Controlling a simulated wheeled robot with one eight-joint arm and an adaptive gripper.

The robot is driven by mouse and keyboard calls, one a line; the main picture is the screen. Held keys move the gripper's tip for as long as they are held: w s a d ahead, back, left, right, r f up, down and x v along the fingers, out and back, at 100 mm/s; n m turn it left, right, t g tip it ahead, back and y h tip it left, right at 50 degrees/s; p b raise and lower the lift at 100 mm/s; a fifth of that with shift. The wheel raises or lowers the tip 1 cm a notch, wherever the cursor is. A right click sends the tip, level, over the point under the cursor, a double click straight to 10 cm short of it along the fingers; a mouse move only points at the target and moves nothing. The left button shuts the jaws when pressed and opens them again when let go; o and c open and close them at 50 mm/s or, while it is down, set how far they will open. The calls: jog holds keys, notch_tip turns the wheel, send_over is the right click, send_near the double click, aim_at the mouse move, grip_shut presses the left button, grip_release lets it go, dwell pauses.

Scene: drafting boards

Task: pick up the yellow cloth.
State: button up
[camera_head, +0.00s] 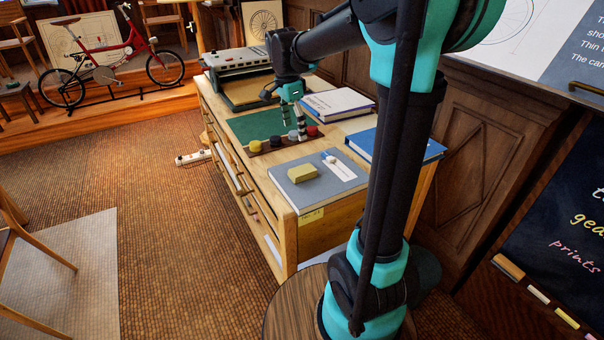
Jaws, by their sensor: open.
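A small yellow block-like thing (302,173), which may be the folded yellow cloth, lies on a grey board or folder (290,190) at the near end of the wooden cabinet top. My gripper (292,116) is open, pointing down above the cabinet near a row of small round pots. It is farther back than the yellow thing and apart from it. I see nothing held between its fingers. One finger partly overlaps the pots in the picture, so I cannot tell whether it touches them.
Yellow (255,146) and red (312,131) pots stand on a dark strip by a green mat (262,124). A white card (339,168) lies right of the yellow thing. Books (337,103) and a blue book (432,150) lie behind. A typewriter-like machine (236,61) stands at the far end.

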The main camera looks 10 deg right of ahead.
send_over(302, 170)
jog(key=a, duration=0.1)
notch_tip(302, 170, down, 10)
jog(key=shift+a+f, duration=0.1)
jog(key=shift+f, duration=0.1)
jog(key=shift+d+f, duration=0.15)
jog(key=shift+f, duration=0.85)
jog(key=shift+d+f, duration=0.2)
jog(key=shift+f, duration=0.75)
jog(key=shift+d+f, duration=0.15)
jog(key=shift+f, duration=0.85)
jog(key=shift+c, duration=0.6)
jog(key=c, duration=1)
jog(key=shift+r, duration=0.1)
notch_tip(302, 170, up, 20)
jog(key=shift+f, duration=0.1)
